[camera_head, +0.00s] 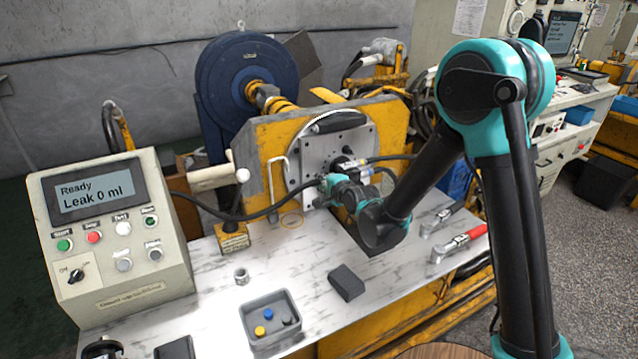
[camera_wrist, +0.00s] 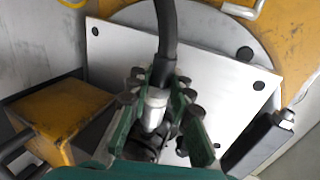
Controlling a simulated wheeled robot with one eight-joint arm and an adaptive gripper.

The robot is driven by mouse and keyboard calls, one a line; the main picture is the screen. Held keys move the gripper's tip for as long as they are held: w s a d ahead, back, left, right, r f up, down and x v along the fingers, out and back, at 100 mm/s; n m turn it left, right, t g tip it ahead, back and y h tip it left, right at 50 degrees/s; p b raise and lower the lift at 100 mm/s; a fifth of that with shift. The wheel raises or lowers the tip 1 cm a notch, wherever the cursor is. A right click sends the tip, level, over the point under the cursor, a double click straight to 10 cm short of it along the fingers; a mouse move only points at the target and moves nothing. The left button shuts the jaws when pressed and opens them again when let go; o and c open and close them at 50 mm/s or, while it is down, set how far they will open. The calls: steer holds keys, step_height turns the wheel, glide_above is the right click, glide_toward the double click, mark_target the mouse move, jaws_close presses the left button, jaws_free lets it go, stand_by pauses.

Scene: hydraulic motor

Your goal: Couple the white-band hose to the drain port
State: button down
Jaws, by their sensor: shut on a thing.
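My gripper (camera_head: 335,184) is at the face plate of the motor (camera_head: 312,150), shut on a black hose (camera_head: 270,212) that comes in from the left. In the wrist view my gripper (camera_wrist: 158,103) has its green fingers on either side of the hose end. A whitish collar (camera_wrist: 156,98) shows between the fingers, with the black hose (camera_wrist: 167,35) running away above it. A dark fitting (camera_wrist: 140,145) shows below the collar. The drain port cannot be made out behind my fingers, and I cannot tell whether the hose end touches it.
A yellow block (camera_head: 232,238) stands to the left. A grey tray (camera_head: 249,334) with small caps, a metal ring (camera_head: 241,275) and a dark block (camera_head: 347,283) lie on the bench. The panel (camera_head: 95,205) reads "Leak 0 ml".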

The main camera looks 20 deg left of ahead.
steer(key=shift+w+d, duration=0.3)
steer(key=shift+w, duration=0.05)
stand_by(0.7)
steer(key=shift+w+d, duration=0.15)
steer(key=shift+w, duration=0.05)
steer(key=c, duration=1.3)
jaws_free()
steer(key=shift+v, duration=3.55)
